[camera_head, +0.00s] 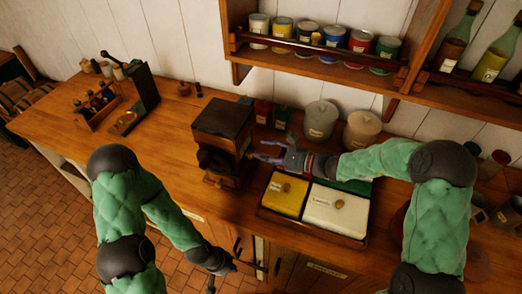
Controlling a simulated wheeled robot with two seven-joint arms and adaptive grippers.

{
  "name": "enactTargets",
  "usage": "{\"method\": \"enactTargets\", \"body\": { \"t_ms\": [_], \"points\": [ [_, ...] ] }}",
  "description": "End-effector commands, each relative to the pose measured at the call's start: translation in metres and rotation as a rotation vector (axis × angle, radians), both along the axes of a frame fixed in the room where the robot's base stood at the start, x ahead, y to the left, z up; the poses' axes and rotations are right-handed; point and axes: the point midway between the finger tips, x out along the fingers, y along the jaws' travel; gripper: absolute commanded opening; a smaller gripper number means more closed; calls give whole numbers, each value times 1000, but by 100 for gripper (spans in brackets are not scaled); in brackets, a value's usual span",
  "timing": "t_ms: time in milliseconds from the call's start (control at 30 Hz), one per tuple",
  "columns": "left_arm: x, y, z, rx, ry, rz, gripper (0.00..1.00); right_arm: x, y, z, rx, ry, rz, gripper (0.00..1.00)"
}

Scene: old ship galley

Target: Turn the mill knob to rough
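The mill (225,117) is a dark brown wooden box on the counter. A dark rounded part (212,158), which may be its knob, sticks out of its front. Its setting marks are too small to read. My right gripper (257,151) is just right of the mill, pointing left at its side. Its fingers look spread, with nothing visible between them. Whether they touch the mill is unclear. My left gripper (238,281) hangs low in front of the counter, below the mill. Its fingers are apart and empty.
A tray with a yellow-lidded box (285,194) and a white-lidded box (335,209) lies under my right forearm. Canisters (320,119) stand behind it. A shelf (310,66) with several tins hangs above.

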Motion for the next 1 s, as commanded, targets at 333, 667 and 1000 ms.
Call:
{"method": "enactTargets", "body": {
  "t_ms": [333,667,1000],
  "points": [
    [0,0,2,0,0,0,0,-9,-19,-1,0,2,0,56],
    [0,0,3,0,0,0,0,-16,-36,-2,0,4,-1,56],
    [0,0,3,0,0,0,0,-17,-38,-2,0,5,1,56]
  ]
}}
